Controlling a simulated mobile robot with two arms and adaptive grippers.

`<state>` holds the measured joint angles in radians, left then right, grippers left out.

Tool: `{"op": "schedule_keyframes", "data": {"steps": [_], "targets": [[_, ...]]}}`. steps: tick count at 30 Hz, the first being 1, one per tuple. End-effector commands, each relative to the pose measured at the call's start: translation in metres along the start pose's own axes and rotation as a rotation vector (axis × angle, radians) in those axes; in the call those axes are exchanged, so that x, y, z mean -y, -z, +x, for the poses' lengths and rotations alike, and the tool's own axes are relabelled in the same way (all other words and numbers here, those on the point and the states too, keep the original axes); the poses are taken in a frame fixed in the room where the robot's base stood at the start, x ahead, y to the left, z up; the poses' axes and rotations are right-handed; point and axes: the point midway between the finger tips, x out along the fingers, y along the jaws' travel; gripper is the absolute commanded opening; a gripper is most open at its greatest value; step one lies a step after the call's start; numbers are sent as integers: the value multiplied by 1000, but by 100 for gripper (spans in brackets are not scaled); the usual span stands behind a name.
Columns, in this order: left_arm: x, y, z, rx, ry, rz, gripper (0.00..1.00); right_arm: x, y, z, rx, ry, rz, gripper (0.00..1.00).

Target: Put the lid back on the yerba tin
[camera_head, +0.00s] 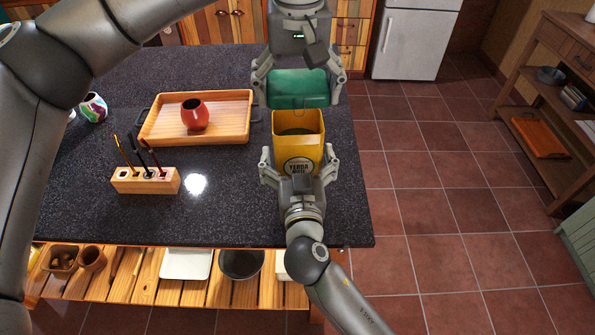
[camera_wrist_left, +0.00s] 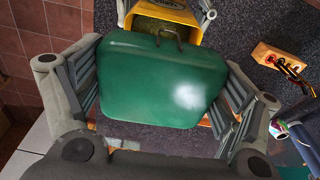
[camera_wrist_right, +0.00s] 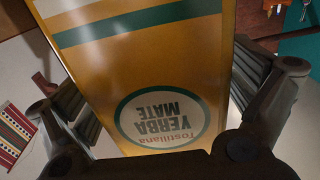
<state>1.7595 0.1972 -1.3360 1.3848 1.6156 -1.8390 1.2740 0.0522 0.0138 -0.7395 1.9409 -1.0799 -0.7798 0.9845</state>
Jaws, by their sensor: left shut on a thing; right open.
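The green lid (camera_head: 298,90) is held between the fingers of my left gripper (camera_head: 299,78), just behind the tin in the head view. In the left wrist view the lid (camera_wrist_left: 160,80) fills the space between the fingers, with a small handle at its edge. The yellow yerba tin (camera_head: 297,140) is upright, its top open, on the dark counter. It also shows in the left wrist view (camera_wrist_left: 168,28). My right gripper (camera_head: 298,160) is open, with its fingers on either side of the tin. In the right wrist view the tin's labelled face (camera_wrist_right: 150,60) is close; finger contact is unclear.
A wooden tray (camera_head: 160,120) holding a red gourd cup (camera_head: 195,114) lies left of the tin. A wooden block with straws (camera_head: 145,181) and a patterned cup (camera_head: 93,107) stand farther left. The counter's right edge is close to the tin.

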Motion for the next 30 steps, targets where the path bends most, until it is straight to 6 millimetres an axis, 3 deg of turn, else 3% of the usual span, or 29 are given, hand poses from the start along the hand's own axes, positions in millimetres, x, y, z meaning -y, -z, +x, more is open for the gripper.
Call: {"op": "schedule_keyframes", "data": {"steps": [10,24,30], "targets": [[0,0,0,0,0,0,65,0,0,3,0,-1,0,100],[0,0,0,0,0,0,65,0,0,3,0,0,0,41],[0,-2,15,3,2,2,65,0,0,3,0,0,0,39]]}}
